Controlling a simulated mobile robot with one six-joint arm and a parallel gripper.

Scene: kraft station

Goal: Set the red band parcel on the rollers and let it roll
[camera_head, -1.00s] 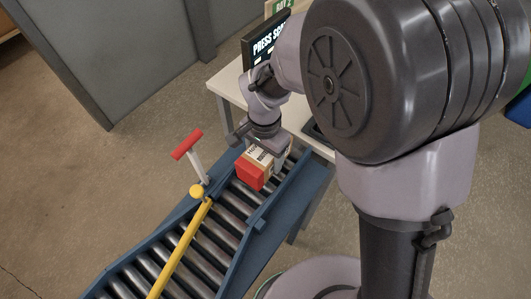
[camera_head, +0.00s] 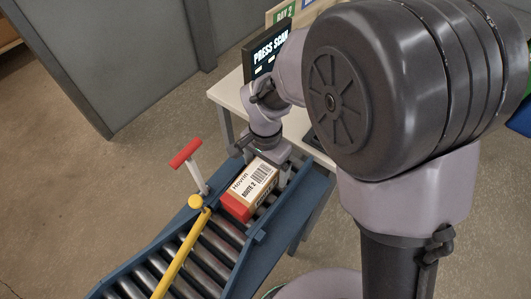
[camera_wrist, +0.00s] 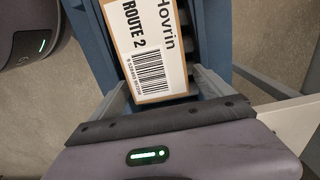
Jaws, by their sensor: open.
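The red band parcel (camera_head: 250,188) is a cardboard box with a red end and a white label reading "Hovrin" and "ROUTE 2". It lies on the rollers (camera_head: 200,258) of the blue-framed conveyor, near the conveyor's upper end. Its label also shows in the wrist view (camera_wrist: 147,48). My gripper (camera_head: 262,160) is open just behind the parcel, on the side away from the red end. In the wrist view my gripper's fingers (camera_wrist: 160,98) stand apart on either side of the parcel's near end. The red end is out of the wrist view.
A yellow bar (camera_head: 180,252) lies across the rollers below the parcel, beside a red-handled lever (camera_head: 186,152). A pale table (camera_head: 232,98) with a "PRESS SCAN" screen (camera_head: 268,52) stands behind. Bare rollers lie between the parcel and the bar.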

